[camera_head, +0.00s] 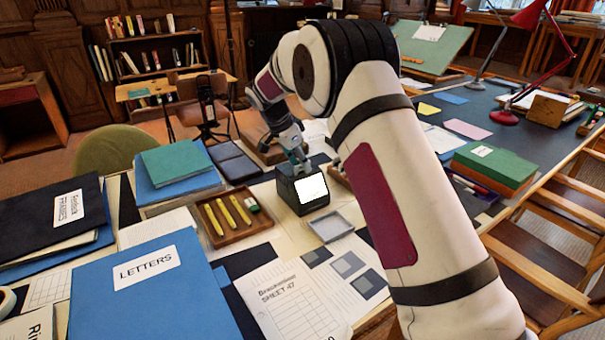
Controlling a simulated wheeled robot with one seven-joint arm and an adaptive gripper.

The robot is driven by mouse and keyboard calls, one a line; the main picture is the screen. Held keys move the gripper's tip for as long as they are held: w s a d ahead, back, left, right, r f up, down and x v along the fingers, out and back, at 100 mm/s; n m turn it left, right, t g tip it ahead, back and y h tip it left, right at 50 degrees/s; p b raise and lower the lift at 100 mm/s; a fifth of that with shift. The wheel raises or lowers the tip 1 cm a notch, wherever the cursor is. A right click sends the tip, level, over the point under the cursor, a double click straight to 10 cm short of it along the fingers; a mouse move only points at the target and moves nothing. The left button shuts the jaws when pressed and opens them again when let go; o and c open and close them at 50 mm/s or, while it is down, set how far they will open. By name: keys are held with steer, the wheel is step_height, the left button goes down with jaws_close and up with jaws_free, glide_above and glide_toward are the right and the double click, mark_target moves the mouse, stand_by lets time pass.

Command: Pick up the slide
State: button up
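My gripper (299,158) is small in the view and points down at the top of a black box with a bright white face (311,189), which looks like a slide viewer. The fingertips are at or just above the box's top; I cannot tell whether they touch it. I cannot make out a slide for certain; one may be hidden at the fingertips or in the box. Whether the fingers are open or shut is too small to see. A shallow grey tray (331,226) lies in front of the box and looks empty.
A wooden tray with yellow pencils (208,232) stands left of the box. Blue LETTERS folder (150,300) and printed sheets (290,305) cover the front. A red lamp (505,117) stands farther back.

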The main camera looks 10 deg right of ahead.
jaws_close()
steer(key=shift+r, duration=0.15)
